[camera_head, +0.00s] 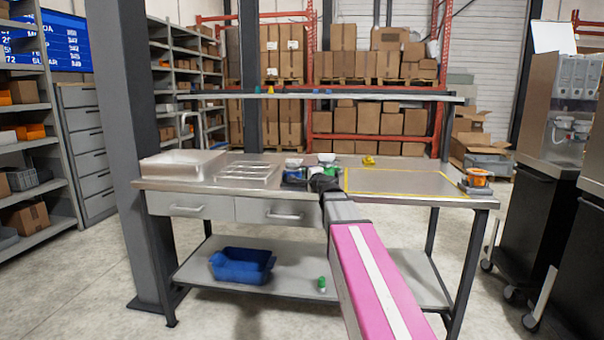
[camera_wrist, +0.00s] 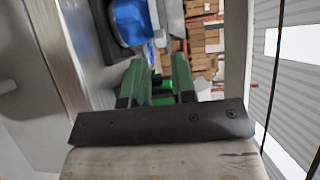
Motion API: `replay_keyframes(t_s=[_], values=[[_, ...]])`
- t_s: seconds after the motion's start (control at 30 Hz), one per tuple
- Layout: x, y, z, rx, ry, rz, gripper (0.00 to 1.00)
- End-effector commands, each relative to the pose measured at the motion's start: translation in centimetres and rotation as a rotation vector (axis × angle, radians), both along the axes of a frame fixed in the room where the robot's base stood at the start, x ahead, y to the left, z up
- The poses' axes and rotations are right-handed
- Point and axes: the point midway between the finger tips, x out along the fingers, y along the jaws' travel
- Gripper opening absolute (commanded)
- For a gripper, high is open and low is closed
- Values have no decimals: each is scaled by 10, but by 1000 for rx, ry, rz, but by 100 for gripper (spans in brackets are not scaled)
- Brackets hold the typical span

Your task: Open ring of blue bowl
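A blue thing (camera_wrist: 130,22) with a dark ring-like rim shows at the top of the wrist view, cut by the frame edge; it may be the blue bowl. In the head view a small dark and blue thing (camera_head: 294,177) sits on the workbench, just left of my gripper. My gripper (camera_wrist: 160,62) has two green fingers, apart with a gap between them, and I see nothing held. In the head view its fingers are largely hidden behind my dark wrist. Whether the fingers touch the blue thing I cannot tell.
An overhead shelf (camera_head: 390,97) runs above. A blue bin (camera_head: 242,265) is below.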

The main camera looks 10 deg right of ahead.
Motion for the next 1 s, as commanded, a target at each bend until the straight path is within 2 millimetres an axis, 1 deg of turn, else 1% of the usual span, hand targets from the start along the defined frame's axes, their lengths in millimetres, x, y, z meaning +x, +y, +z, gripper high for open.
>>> replay_keyframes(t_s=[0.03,0.1,0.2,0.3,0.6,0.63,0.7,0.87,1.0], values=[[14,2,0,-1,0,1,24],[26,5,0,-1,0,0,24],[39,9,0,-1,0,-1,24],[46,11,0,-2,-1,-1,24],[47,12,0,-2,-1,-1,24],[47,13,0,-2,-1,-1,18],[47,12,0,-2,-1,0,0],[47,12,0,-2,-1,1,0],[50,8,0,-3,2,43,0]])
